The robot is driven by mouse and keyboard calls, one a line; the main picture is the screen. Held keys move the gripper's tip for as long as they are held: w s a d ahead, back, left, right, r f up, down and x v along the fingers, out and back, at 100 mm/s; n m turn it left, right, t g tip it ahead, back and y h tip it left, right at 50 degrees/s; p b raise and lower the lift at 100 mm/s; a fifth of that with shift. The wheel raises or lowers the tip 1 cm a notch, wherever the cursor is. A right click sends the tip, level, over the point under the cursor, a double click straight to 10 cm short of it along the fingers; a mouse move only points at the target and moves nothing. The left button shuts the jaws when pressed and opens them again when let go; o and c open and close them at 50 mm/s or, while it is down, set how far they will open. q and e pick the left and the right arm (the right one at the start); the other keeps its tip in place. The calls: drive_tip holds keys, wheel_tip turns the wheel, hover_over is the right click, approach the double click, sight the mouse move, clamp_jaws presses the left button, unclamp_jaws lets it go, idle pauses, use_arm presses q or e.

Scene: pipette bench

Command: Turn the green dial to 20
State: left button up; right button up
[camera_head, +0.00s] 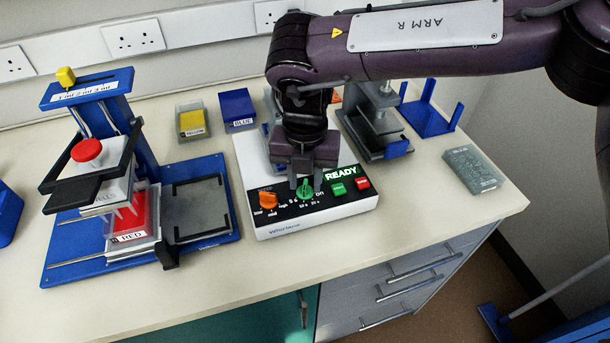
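The green dial (305,189) is on the dark front panel of the white Whirlmix device (318,218). Small markings surround the dial, and I cannot clearly read its setting. My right gripper (305,181) comes down from above, its two fingers apart on either side of the dial's upper part. A gap shows between the fingers, and I cannot tell whether either one touches the dial. My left gripper is not in view.
An orange dial (268,200) sits left of the green one; a green button (338,188) and a red button (362,183) sit right, below a READY display (341,171). A blue pipetting stand (222,242) is left. The bench front (230,300) is clear.

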drive_tip(key=shift+f, duration=0.3)
drive_tip(key=shift+s, duration=0.1)
clamp_jaws()
